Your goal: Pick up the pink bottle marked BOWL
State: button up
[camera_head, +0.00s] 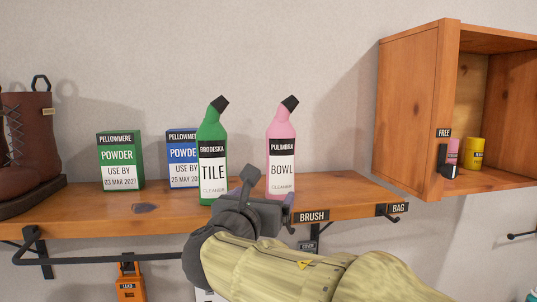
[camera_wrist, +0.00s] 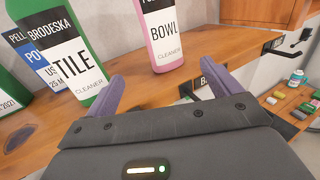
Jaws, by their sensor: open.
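The pink bottle marked BOWL (camera_head: 281,150) stands upright on the wooden shelf, with a black angled cap and a white label. In the wrist view its lower part (camera_wrist: 163,40) shows beyond my fingers, between and slightly above them. My gripper (camera_head: 269,190) is in front of the shelf edge, in front of and a little below the bottle's label. In the wrist view my gripper (camera_wrist: 167,92) has its two purple-grey fingers spread apart with nothing between them. The fingers are apart from the bottle.
A green bottle marked TILE (camera_head: 212,155) stands just left of the pink one. Green and blue powder boxes (camera_head: 120,160) and brown boots (camera_head: 28,145) are farther left. The wooden shelf (camera_head: 345,191) is bare right of the pink bottle. A wooden cubby (camera_head: 408,110) hangs at right.

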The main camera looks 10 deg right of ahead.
aim_at(276, 179)
jog(key=p+x, duration=0.3)
jog(key=x, duration=0.6)
jog(key=shift+s+p, duration=0.1)
jog(key=shift+p, duration=0.3)
jog(key=shift+w+d, duration=0.1)
jog(key=shift+w, duration=0.15)
jog(key=shift+s, duration=0.15)
jog(key=shift+w+d+r+p, duration=0.2)
jog(key=shift+w+d+p, duration=0.1)
jog(key=shift+w+p, duration=0.35)
jog(key=p+x, duration=0.2)
jog(key=x, duration=0.1)
jog(key=shift+s+d+p, duration=0.15)
jog(key=shift+d+p, duration=0.1)
jog(key=shift+p, duration=0.05)
jog(key=shift+w+d+f, duration=0.15)
jog(key=shift+w+d, duration=0.05)
jog(key=shift+w, duration=0.3)
